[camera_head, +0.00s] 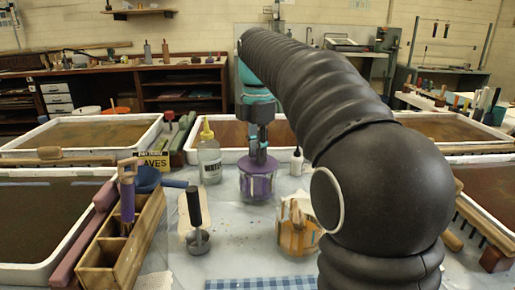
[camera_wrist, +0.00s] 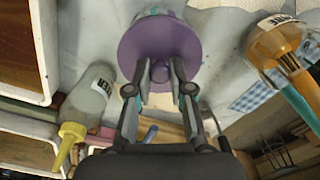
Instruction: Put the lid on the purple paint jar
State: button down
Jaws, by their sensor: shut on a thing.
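The purple paint jar (camera_head: 257,188) stands on the covered table in the middle of the head view. The purple lid (camera_head: 257,165) is over the jar's top; I cannot tell whether it rests fully on the rim. My gripper (camera_head: 258,155) points down above the jar. In the wrist view my gripper (camera_wrist: 160,78) is shut on the knob of the round purple lid (camera_wrist: 158,45). The lid hides most of the jar there; only a bit of teal and white shows past its upper edge.
An orange jar (camera_head: 297,235) stands to the front right. A water bottle (camera_head: 209,160) stands to the left, and a small white bottle (camera_head: 296,163) to the right. A metal cup tool (camera_head: 197,238) and wooden caddy (camera_head: 150,232) are at left. White-rimmed trays (camera_head: 85,172) surround the table.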

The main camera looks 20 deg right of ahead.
jog(key=c, duration=1)
grip_release()
jog(key=shift+o, duration=0.5)
jog(key=o, duration=0.4)
jog(key=shift+r+p, duration=0.45)
jog(key=shift+r, duration=3.05)
grip_shut()
